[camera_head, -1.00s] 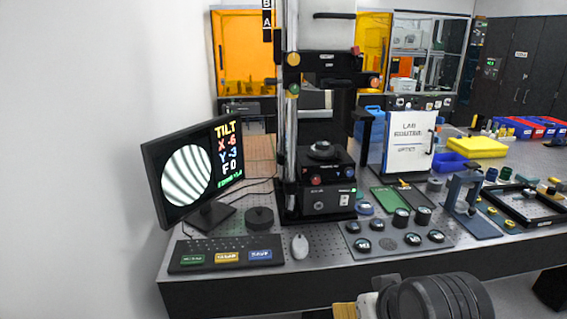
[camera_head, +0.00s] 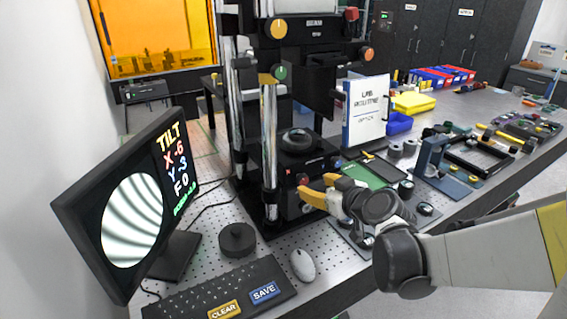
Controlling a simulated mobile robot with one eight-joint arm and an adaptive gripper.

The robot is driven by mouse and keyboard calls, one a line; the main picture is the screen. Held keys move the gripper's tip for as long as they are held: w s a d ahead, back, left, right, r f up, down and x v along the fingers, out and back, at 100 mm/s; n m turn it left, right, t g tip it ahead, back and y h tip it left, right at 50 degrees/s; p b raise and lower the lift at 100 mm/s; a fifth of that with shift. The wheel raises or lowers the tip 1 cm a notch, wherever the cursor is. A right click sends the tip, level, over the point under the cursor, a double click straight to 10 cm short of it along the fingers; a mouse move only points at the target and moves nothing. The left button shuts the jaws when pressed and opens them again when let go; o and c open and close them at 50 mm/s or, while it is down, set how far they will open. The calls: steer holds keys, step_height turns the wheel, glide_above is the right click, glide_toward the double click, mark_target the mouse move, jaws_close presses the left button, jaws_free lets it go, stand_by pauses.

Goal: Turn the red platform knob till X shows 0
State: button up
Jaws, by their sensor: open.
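The monitor (camera_head: 130,205) at the left reads TILT, X -6, Y -3, F 0, beside curved grey fringes. The red platform knob (camera_head: 303,179) is on the front of the black platform (camera_head: 292,162), below the round dark stage (camera_head: 297,139). My gripper (camera_head: 314,186) has yellow fingers, apart and empty, with their tips close by the red knob on its right. I cannot tell whether they touch it.
A keyboard (camera_head: 215,285), a mouse (camera_head: 303,265) and a black round puck (camera_head: 237,240) lie on the perforated table in front. Chrome columns (camera_head: 269,150) stand left of the platform.

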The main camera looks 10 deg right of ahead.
mark_target(304, 181)
steer(key=b+x, duration=0.1)
steer(key=x, duration=0.6)
steer(key=shift+w+a+f+b, duration=0.1)
steer(key=shift+w+b, duration=0.05)
steer(key=shift+b, duration=0.2)
jaws_close()
